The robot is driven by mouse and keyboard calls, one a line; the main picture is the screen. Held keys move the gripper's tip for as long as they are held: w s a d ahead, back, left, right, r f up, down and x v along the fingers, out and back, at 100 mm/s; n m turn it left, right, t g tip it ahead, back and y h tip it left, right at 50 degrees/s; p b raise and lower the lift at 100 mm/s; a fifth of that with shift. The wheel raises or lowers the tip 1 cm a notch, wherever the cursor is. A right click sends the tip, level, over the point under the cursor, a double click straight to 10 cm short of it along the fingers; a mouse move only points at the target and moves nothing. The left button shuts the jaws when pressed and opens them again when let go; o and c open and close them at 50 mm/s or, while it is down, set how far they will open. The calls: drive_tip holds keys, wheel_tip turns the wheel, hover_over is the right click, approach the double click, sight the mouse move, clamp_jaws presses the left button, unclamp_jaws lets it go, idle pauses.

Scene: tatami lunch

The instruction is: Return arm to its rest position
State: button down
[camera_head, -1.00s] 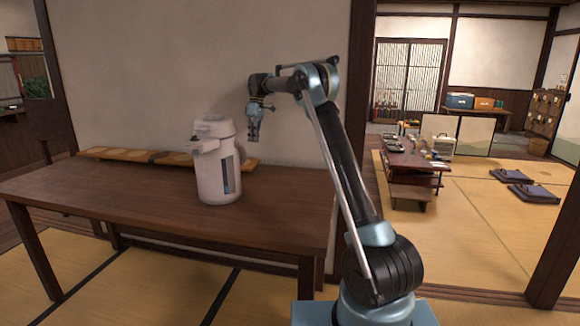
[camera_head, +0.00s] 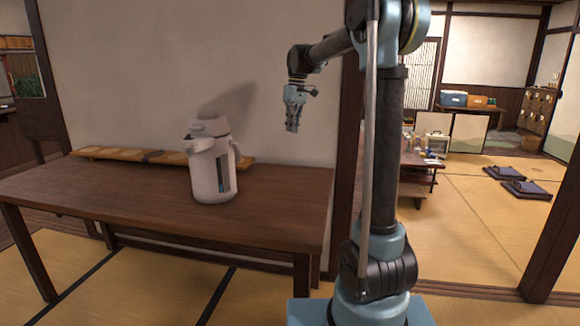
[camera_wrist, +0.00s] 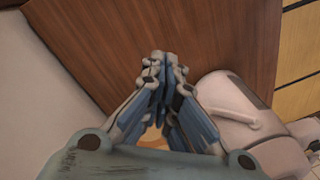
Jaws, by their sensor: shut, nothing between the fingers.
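My gripper (camera_head: 292,127) is shut and empty, with its fingers pointing down. In the head view it hangs in the air, well above the table's right end and to the right of the white air pot. My arm stands raised, with its upper links reaching left from the top. In the wrist view the closed fingers (camera_wrist: 162,62) meet in the middle of the picture, over brown wood.
The white air pot (camera_head: 208,172) stands upright on the dark wooden table (camera_head: 110,205). A long wooden board (camera_head: 105,153) lies along the wall behind. A wooden post is close behind my arm. Beyond it are a low table (camera_head: 420,172) and floor cushions (camera_head: 526,190).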

drive_tip(key=s+d+f+m+t, duration=0.1)
drive_tip(key=s+d+f+m, duration=0.15)
drive_tip(key=s+d, duration=0.55)
drive_tip(key=s+d+f+m, duration=0.2)
drive_tip(key=s+d+f, duration=0.15)
drive_tip(key=s, duration=0.85)
drive_tip(key=s+d+f+m+t, duration=0.1)
drive_tip(key=s+d+f+m, duration=0.1)
drive_tip(key=s+f, duration=0.7)
drive_tip(key=s+d+f+m+t+h, duration=0.1)
drive_tip(key=s+d+f, duration=0.3)
drive_tip(key=s+f, duration=0.5)
drive_tip(key=shift+d+f+m, duration=0.15)
drive_tip(key=shift+d+m, duration=0.2)
drive_tip(key=shift+m, duration=0.1)
drive_tip(key=shift+s, duration=0.1)
